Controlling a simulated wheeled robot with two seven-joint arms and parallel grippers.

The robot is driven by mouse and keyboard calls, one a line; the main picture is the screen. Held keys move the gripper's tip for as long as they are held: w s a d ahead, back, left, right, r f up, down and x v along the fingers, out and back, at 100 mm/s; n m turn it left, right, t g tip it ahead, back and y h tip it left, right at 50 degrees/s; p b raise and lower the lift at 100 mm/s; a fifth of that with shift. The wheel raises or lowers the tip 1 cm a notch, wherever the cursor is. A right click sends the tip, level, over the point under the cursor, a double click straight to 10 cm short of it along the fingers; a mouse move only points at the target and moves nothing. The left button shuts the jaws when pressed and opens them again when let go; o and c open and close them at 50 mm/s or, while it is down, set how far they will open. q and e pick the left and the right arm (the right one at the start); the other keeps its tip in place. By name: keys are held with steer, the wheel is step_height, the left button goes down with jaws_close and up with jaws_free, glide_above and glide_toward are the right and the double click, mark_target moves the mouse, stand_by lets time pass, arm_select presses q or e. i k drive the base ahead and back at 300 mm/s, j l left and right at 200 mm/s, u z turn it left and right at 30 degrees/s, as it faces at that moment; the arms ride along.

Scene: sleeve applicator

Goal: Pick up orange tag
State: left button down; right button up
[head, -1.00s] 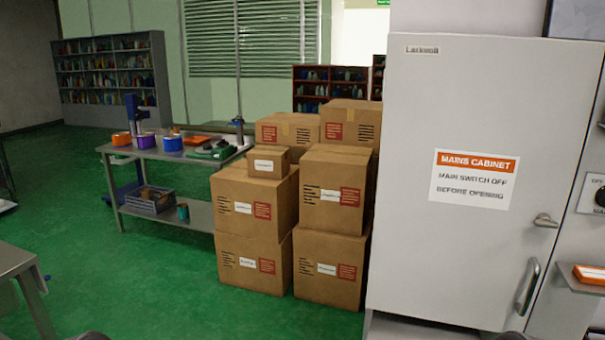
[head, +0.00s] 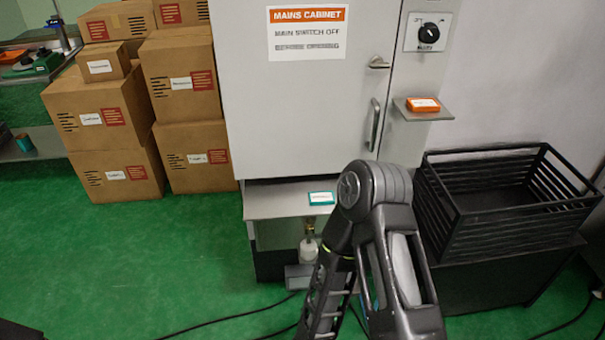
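The orange tag (head: 423,104) is a small flat orange block with a white label. It lies on a small grey shelf (head: 430,114) beside the grey mains cabinet (head: 300,110), below the rotary switch. One of my arms (head: 375,220) rises from the bottom of the head view, bent at a joint in front of the cabinet's lower part. The arm is well below the tag and apart from it. Neither gripper shows in the frame.
A teal labelled block (head: 321,198) lies on a low ledge (head: 275,203) under the cabinet door. A black slatted crate (head: 500,200) stands at the right. Cardboard boxes (head: 100,118) are stacked at the left. Cables lie on the green floor, which is otherwise clear at left.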

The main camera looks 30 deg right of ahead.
mark_target(425, 105)
steer(key=z, duration=1.2)
